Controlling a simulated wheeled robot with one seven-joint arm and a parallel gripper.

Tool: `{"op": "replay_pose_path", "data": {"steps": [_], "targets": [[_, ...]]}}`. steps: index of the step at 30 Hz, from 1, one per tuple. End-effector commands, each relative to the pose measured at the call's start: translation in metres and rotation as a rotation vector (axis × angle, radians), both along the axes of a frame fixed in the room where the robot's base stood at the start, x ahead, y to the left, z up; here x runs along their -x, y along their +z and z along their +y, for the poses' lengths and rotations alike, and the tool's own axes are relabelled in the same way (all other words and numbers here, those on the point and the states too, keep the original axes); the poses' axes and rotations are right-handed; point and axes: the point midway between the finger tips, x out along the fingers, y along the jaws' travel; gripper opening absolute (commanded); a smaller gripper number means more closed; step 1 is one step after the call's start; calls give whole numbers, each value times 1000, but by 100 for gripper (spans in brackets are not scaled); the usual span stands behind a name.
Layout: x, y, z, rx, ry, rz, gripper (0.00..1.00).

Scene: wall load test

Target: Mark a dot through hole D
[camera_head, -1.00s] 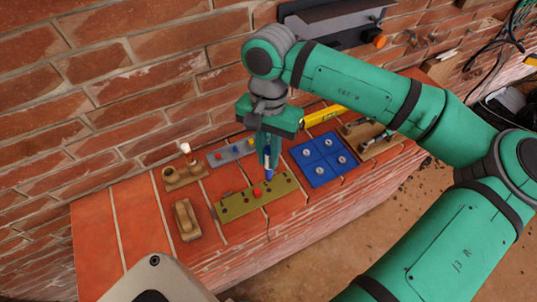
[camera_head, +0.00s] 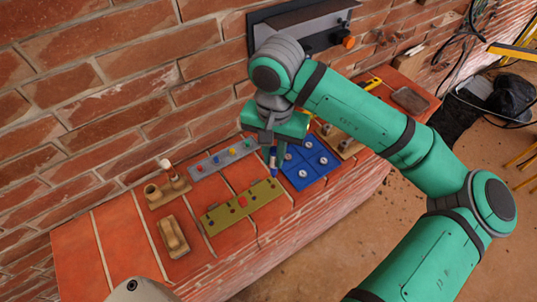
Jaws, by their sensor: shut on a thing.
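The marker's tip is at or just above the strip's right end, near the rightmost hole. I cannot tell whether it touches. Hole letters are too small to read, so I cannot tell which is D.
A grey strip with coloured knobs (camera_head: 210,163) lies behind. A blue panel (camera_head: 312,178) stands close to the gripper's right. Wooden blocks (camera_head: 172,237) and a wooden holder (camera_head: 163,194) lie left on the brick ledge (camera_head: 100,265).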

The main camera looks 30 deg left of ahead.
Motion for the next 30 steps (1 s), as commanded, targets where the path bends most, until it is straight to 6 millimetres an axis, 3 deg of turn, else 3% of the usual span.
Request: {"op": "replay_pose_path", "data": {"steps": [15, 30], "targets": [[1, -39, 0, -1, 0, 1, 0], [1, -46, 0, 0, 0, 1, 0]]}}
